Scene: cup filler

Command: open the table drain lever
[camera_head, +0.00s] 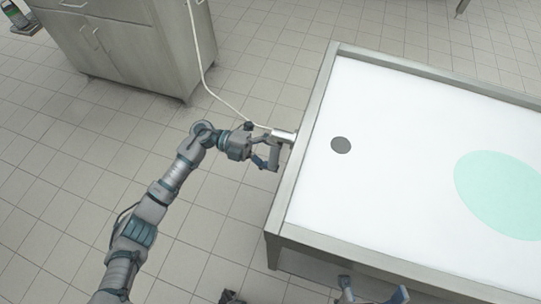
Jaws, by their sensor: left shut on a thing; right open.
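The table (335,75) has a white top inside a raised metal rim. A dark round drain (341,145) lies near its left end.
A pale teal oval (500,194) marks the table top at the right. A metal cabinet (120,45) stands at the upper left. A thin white hose (203,72) runs down past it toward the silver bar. The tiled floor left of the table is mostly clear.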

